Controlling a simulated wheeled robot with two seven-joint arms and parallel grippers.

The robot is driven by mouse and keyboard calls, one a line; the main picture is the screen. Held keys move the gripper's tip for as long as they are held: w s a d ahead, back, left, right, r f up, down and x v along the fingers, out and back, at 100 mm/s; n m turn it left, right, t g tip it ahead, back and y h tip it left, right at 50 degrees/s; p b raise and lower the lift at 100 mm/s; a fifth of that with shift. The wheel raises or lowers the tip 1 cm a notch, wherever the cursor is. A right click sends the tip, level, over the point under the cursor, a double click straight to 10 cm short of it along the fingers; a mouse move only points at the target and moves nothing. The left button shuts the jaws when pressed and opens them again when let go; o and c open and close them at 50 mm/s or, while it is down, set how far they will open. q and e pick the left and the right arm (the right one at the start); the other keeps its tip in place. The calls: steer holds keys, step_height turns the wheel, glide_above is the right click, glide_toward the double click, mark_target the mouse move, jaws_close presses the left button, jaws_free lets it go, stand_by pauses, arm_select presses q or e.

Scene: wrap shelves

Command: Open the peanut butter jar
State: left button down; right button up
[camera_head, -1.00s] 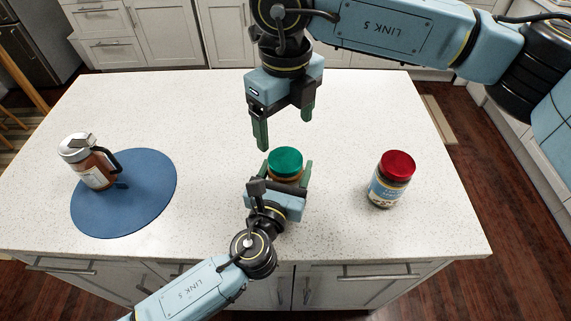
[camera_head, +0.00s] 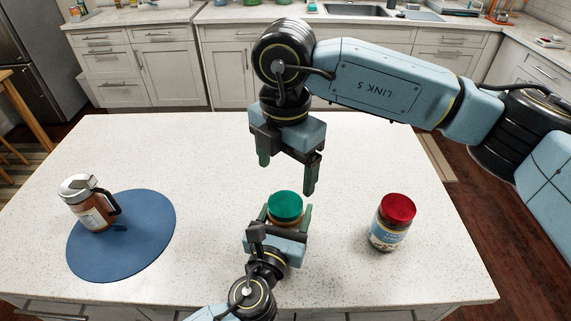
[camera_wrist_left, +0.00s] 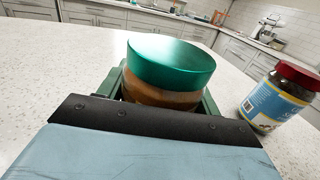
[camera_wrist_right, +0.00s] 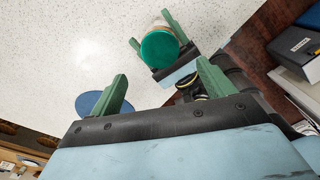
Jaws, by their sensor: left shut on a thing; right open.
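The peanut butter jar, brown with a green lid (camera_head: 285,207), stands upright on the white island. The lid is on the jar in the left wrist view (camera_wrist_left: 170,62) and in the right wrist view (camera_wrist_right: 159,47). My left gripper (camera_head: 288,222) is shut on the jar's body, below the lid; it also shows in the left wrist view (camera_wrist_left: 163,95). My right gripper (camera_head: 287,175) is open and empty, above and behind the jar, with its fingers pointing down. Its spread fingers show in the right wrist view (camera_wrist_right: 160,88), apart from the lid.
A red-lidded jar (camera_head: 392,222) with a blue label stands to the right. A glass pitcher (camera_head: 92,204) with a metal top and black handle stands on a round blue mat (camera_head: 140,245) at the left.

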mark_target(285, 203)
steer(key=shift+f+m, duration=0.3)
step_height(285, 203, down, 7)
steer(key=shift+f, duration=0.2)
steer(key=shift+c, duration=0.4)
